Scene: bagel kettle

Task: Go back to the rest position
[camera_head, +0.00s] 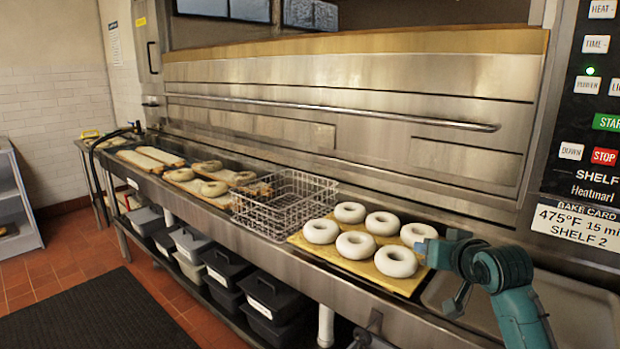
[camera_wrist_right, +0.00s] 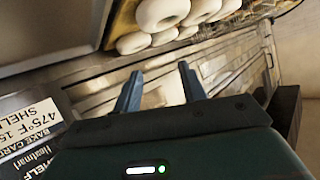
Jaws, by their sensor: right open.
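My right gripper (camera_head: 440,270) is at the right in the head view, beside the front right corner of a yellow board (camera_head: 308,243) of pale bagels. The nearest bagel (camera_head: 396,262) is just left of it. In the right wrist view the two blue-grey fingers of this gripper (camera_wrist_right: 160,84) stand apart with nothing between them. That view is turned over, with bagels (camera_wrist_right: 160,14) along its top. My left gripper does not show in the head view.
A wire basket (camera_head: 287,203) stands left of the board. Boards with bagels (camera_head: 207,167) lie farther left on the steel counter. A long oven handle (camera_head: 330,111) runs behind. Lidded bins (camera_head: 268,298) fill the shelf below. A control panel (camera_head: 590,130) is at right.

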